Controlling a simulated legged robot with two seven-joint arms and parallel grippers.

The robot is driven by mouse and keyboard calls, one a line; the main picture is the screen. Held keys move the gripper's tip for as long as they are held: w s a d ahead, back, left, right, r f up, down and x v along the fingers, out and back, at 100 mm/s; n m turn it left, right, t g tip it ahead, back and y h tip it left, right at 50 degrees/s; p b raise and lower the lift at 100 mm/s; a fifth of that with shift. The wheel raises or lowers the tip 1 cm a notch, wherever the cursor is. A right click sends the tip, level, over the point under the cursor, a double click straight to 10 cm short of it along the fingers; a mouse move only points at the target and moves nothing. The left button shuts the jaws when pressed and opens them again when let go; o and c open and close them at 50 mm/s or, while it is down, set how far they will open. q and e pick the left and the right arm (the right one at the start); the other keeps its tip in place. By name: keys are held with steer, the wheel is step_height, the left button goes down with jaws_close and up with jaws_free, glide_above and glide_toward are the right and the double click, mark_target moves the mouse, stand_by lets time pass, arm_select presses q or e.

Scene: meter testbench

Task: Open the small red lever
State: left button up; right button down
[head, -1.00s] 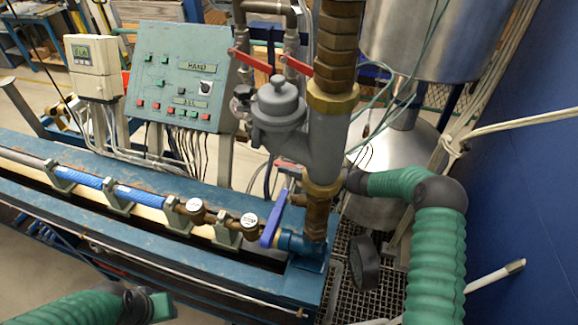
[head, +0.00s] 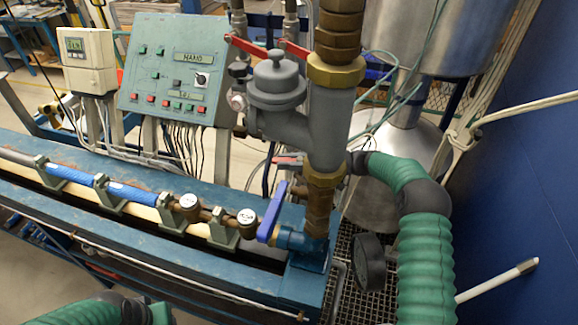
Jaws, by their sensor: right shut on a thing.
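The small red lever (head: 287,160) shows just left of the thick brass and grey vertical pipe (head: 325,110), below the grey valve body (head: 276,95). My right arm comes in from the right with green sleeves. My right gripper (head: 354,163) reaches in behind the lower brass part of the pipe, at about the lever's height. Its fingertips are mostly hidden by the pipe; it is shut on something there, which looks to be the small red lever. My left gripper (head: 160,313) is cut off at the bottom edge, low in front of the bench, away from the lever.
A blue lever (head: 271,212) stands on the bench pipe just below. Two larger red levers (head: 249,46) sit higher, behind the valve body. A steel tank (head: 425,35) and blue wall (head: 530,180) bound the right.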

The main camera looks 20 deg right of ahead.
steer(key=c, duration=1.5)
jaws_free()
steer(key=shift+w+r, duration=0.15)
steer(key=shift+r, duration=0.15)
steer(key=shift+o, duration=0.9)
steer(key=shift+a+f, duration=0.15)
steer(key=shift+f, duration=0.05)
steer(key=b+v, duration=0.4)
steer(key=v, duration=1.3)
steer(key=shift+b, duration=0.4)
steer(key=shift+w+f, duration=0.15)
